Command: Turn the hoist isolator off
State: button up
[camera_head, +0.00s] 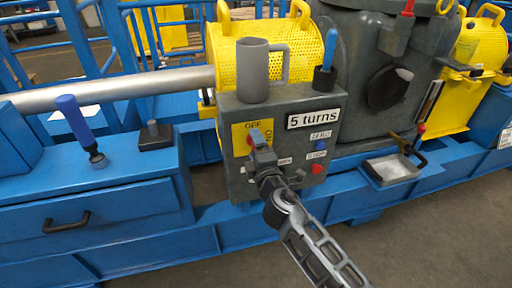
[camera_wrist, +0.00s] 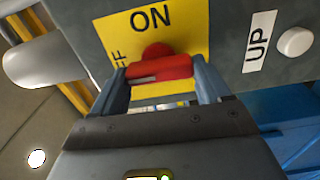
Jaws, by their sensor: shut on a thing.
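The hoist isolator has a red handle (camera_wrist: 160,68) on a yellow plate (camera_wrist: 182,28) marked ON and OFF. In the head view the yellow plate (camera_head: 239,142) is on the front of a grey control box, with OFF along its top and ON down its right side. My gripper (camera_head: 258,138) reaches up to the plate from below. In the wrist view my gripper (camera_wrist: 163,82) has one finger on each side of the red handle and is shut on it. The handle lies crosswise in that view. Which mark it points to is hard to tell.
A grey mug (camera_head: 253,72) and a blue-handled tool (camera_head: 328,52) stand on top. A metal tray (camera_head: 392,168) is at right.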

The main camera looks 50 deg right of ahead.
jog(key=shift+w+r+n, duration=0.15)
jog(key=shift+n, duration=0.15)
jog(key=o, duration=0.8)
jog(key=shift+o, duration=1.1)
jog(key=b+v, duration=0.1)
jog(key=v, duration=0.7)
